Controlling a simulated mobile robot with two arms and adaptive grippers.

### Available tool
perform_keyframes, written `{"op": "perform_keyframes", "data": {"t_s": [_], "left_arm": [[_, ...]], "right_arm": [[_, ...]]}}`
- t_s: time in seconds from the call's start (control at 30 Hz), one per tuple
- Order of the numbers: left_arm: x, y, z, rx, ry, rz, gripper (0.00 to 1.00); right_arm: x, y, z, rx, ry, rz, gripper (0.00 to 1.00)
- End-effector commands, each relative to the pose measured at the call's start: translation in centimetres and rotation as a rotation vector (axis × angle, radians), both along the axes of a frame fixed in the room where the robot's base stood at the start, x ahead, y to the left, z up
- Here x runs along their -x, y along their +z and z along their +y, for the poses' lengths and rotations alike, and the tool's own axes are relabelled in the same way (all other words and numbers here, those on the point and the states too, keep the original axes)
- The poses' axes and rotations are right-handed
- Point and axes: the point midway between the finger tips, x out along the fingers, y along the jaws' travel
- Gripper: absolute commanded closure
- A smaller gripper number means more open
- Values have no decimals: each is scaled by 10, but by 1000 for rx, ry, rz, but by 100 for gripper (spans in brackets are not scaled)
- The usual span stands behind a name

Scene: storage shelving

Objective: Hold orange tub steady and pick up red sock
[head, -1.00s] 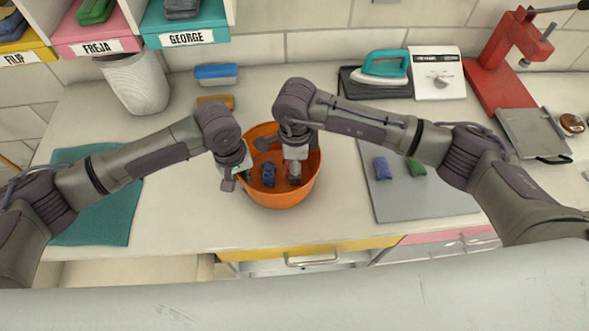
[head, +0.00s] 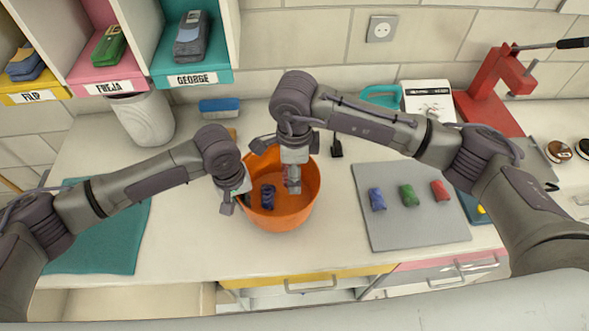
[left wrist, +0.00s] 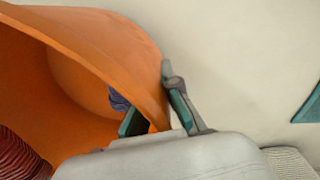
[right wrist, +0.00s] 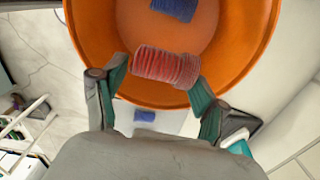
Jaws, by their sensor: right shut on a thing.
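The orange tub (head: 285,218) stands on the counter. My left gripper (head: 228,200) is at its left rim; in the left wrist view (left wrist: 155,108) one finger is inside the wall and one outside, close to it. Whether both press on it I cannot tell. My right gripper (head: 291,180) reaches down into the tub, shut on the rolled red sock (right wrist: 165,66), which lies between its fingers in the right wrist view. The sock is mostly hidden in the head view and partly shows in the left wrist view (left wrist: 18,158). A blue rolled sock (head: 267,196) lies on the tub's floor.
A grey mat (head: 410,228) right of the tub bears blue (head: 376,199), green (head: 409,195) and red (head: 440,190) rolls. A teal cloth (head: 105,245) lies left. A pale bin (head: 143,121), blue brush (head: 220,106) and red press (head: 490,112) stand behind.

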Motion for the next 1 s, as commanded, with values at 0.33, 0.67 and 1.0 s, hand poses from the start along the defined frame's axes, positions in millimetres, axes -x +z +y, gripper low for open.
{"op": "perform_keyframes", "data": {"t_s": [0.33,0.67,1.0], "left_arm": [[0,13,0,1,0,0,100],[0,13,0,1,0,0,68],[0,14,0,1,0,0,65]], "right_arm": [[0,12,0,0,0,0,52],[0,12,0,0,0,0,52],[0,12,0,0,0,0,52]]}}
